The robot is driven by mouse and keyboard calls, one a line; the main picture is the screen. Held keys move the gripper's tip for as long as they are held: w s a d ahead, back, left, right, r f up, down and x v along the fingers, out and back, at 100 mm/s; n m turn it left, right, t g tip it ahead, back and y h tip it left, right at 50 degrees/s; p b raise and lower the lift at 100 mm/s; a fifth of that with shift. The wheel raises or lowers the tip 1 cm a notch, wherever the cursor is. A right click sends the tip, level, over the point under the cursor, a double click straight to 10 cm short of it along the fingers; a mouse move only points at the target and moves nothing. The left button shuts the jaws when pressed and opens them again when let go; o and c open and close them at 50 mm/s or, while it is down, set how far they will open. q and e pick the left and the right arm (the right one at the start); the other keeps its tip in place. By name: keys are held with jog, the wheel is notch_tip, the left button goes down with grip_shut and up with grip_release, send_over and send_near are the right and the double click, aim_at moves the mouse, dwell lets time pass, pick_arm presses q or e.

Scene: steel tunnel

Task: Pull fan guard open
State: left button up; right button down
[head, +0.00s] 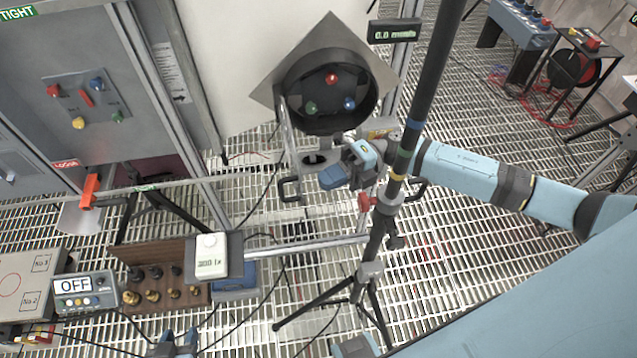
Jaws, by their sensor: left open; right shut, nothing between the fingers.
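A round black fan housing (303,78) sits on a grey diamond-shaped plate (337,32), with red, green and blue knobs inside its ring. I cannot clearly make out a separate fan guard. A grey upright (289,140) runs down the housing's left side to a black handle (290,190). My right gripper (347,158) is just below the housing, shut and empty, partly hidden among the parts there. I cannot tell whether it touches anything. My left gripper (175,343) is at the bottom edge, open and empty, well away from the fan and cut off by the frame.
A dark tripod pole (428,75) stands in front of my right arm, with its legs spread on the grating. A display (394,31) is above right of the fan. A light meter (211,255), wooden rack (155,262) and "OFF" box (88,293) are lower left.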

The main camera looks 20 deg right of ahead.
jog(key=w+d+b, duration=0.1)
jog(key=d+b, duration=0.1)
jog(key=d, duration=0.9)
jog(key=shift+a, duration=0.15)
